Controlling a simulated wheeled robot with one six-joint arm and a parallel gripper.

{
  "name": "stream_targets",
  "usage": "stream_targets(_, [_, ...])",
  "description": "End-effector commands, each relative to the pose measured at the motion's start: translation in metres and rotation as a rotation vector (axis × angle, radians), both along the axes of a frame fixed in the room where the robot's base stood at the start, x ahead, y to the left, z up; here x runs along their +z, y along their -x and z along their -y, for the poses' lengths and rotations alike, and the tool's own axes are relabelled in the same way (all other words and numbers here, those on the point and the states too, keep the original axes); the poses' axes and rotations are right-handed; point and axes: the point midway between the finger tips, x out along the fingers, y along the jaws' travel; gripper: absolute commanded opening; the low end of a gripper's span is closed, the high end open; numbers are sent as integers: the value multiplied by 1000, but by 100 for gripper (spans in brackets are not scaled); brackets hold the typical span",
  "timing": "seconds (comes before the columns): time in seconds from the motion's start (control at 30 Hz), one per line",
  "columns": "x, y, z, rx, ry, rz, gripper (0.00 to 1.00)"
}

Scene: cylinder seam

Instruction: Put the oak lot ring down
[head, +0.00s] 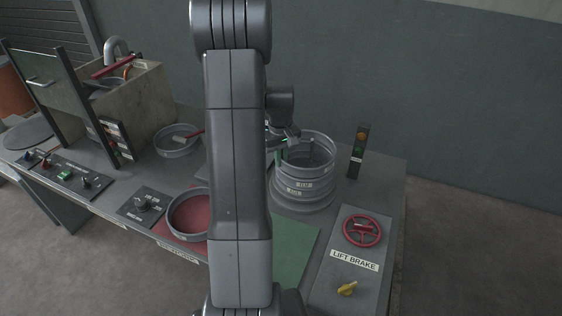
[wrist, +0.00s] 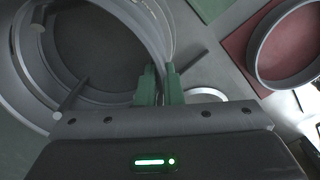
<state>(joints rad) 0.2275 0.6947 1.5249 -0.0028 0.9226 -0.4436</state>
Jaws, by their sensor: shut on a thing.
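My gripper (wrist: 158,88) has its green fingers shut on the wall of a grey metal ring (wrist: 150,35). In the head view my gripper (head: 282,150) is at the left rim of the top ring (head: 320,155), partly hidden behind my arm. This ring is over a stack of similar rings (head: 302,197); I cannot tell whether it rests on them or hangs just above. The small white labels on the rings are too small to read surely, so I cannot confirm which is the oak lot.
A signal light (head: 360,150) stands close right of the stack. The lift brake panel (head: 335,280) has a red handwheel (head: 362,231). A green mat (head: 295,250) lies bare in front. Another ring (head: 174,210) is on the red mat, and a pan (head: 177,148) is at the back left.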

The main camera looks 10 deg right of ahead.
Motion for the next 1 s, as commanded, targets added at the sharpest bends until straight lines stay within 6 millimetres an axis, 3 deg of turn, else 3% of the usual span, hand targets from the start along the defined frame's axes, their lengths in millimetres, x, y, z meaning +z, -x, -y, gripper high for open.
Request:
stream_targets(0.53, [-9, -1, 0, 0, 1, 2, 0])
stream_targets(0.67, [-8, 0, 0, 0, 1, 1, 28])
stream_targets(1.0, [-6, 0, 0, 0, 1, 2, 28])
